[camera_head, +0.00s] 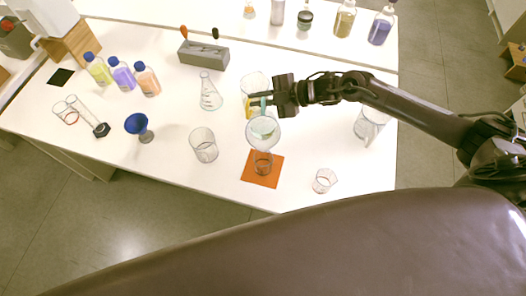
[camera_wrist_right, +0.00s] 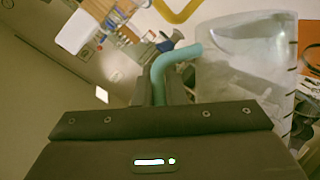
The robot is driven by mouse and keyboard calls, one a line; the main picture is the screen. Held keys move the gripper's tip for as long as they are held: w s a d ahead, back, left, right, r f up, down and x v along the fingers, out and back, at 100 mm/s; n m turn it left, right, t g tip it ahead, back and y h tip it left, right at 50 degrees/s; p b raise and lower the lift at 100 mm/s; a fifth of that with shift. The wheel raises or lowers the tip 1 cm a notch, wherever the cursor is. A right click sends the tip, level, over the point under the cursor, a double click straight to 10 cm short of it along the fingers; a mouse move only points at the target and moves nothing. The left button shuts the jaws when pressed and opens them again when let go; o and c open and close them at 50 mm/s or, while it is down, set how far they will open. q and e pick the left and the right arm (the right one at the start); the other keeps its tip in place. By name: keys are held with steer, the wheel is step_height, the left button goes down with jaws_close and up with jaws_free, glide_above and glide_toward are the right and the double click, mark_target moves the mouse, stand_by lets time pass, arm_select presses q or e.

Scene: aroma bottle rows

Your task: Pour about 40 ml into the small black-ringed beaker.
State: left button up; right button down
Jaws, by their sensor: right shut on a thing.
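My right gripper (camera_head: 270,99) is shut on the teal handle of a clear jug (camera_head: 263,131), held above the table. In the right wrist view the teal handle (camera_wrist_right: 165,68) sits between the fingers and the clear jug (camera_wrist_right: 250,50) is beside it, with dark marks on its wall. I cannot tell how much liquid is in it. A small clear beaker (camera_head: 263,165) with a dark ring stands on an orange mat (camera_head: 250,178), just below the jug in the head view and partly overlapped by it. My left gripper is not in view.
A small beaker with a reddish ring (camera_head: 324,181) stands right of the mat, and a larger clear beaker (camera_head: 203,146) left. A clear jug with a yellow handle (camera_head: 253,83) stands behind. A flask (camera_head: 210,95), a blue funnel (camera_head: 137,124) and capped bottles (camera_head: 122,75) stand further left.

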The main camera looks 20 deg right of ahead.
mark_target(259, 115)
steer(key=shift+s+a+r+n+t+p, duration=0.1)
steer(key=shift+s+r+n+t+p, duration=0.15)
steer(key=shift+r, duration=0.25)
steer(key=shift+s+a+r+n+t+p, duration=0.15)
steer(key=shift+r+t+p, duration=0.1)
steer(key=shift+r, duration=0.2)
steer(key=shift+s+a+r+n+t+p, duration=0.1)
steer(key=shift+s+r+n+t+p, duration=0.45)
steer(key=shift+r, duration=0.3)
steer(key=shift+s+f, duration=0.1)
steer(key=shift+s+a+n+b, duration=0.2)
steer(key=shift+s+n+b, duration=0.25)
steer(key=shift+s+n, duration=0.15)
steer(key=shift+s+a+r+n+t, duration=0.15)
steer(key=shift+s+r+n+t, duration=0.2)
steer(key=shift+s+r+t, duration=0.1)
steer(key=shift+w, duration=0.3)
stand_by(0.4)
steer(key=shift+s+a+r+n, duration=0.1)
steer(key=shift+s+r+n, duration=0.35)
steer(key=shift+s+n, duration=0.1)
stand_by(1.4)
